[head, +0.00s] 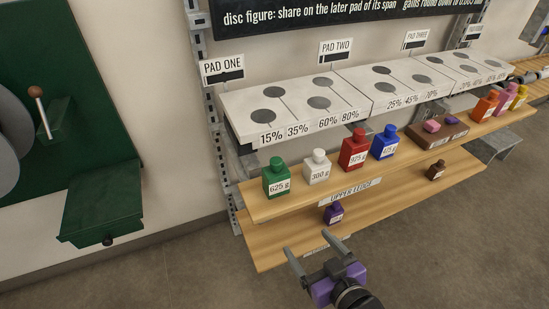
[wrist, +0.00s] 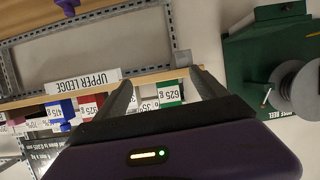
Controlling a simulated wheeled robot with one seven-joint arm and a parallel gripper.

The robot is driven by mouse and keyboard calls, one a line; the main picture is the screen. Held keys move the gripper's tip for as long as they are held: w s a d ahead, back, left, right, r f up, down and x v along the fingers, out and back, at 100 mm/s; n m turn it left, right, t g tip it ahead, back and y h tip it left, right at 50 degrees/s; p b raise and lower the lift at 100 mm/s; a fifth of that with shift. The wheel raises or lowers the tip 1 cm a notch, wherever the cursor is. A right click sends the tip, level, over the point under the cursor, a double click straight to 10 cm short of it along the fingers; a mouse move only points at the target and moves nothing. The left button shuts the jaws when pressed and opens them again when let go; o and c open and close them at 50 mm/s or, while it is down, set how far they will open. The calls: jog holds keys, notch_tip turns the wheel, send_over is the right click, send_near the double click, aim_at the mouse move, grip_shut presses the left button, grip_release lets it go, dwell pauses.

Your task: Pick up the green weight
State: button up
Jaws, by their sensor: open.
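The green weight (head: 276,178), labelled 625 g, stands upright at the left end of the upper ledge (head: 262,209) in the head view. In the wrist view the green weight (wrist: 170,94) shows between my two fingers, farther off than the fingertips. My gripper (head: 314,250) is open and empty, in front of and below the upper ledge, to the right of the green weight in the head view. In the wrist view my gripper's fingers (wrist: 160,88) are spread apart. The lower part of the green weight is partly hidden there by the ledge edge.
A white weight (head: 317,167) stands just right of the green one, then a red weight (head: 354,150) and a blue weight (head: 385,143). The white pads (head: 300,98) overhang behind. A purple weight (head: 334,213) sits on the lower ledge. A green cabinet (head: 103,215) is at left.

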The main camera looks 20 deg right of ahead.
jog(key=p, duration=0.5)
send_near(280, 178)
jog(key=shift+m, duration=0.3)
jog(key=x, duration=0.4)
jog(key=shift+w+a, duration=0.15)
jog(key=shift+w, duration=0.2)
jog(key=shift+w+r, duration=0.1)
jog(key=shift+w, duration=0.25)
jog(key=shift+g, duration=0.3)
jog(key=x, duration=0.7)
jog(key=shift+f, duration=0.35)
grip_shut()
jog(key=shift+r, duration=0.15)
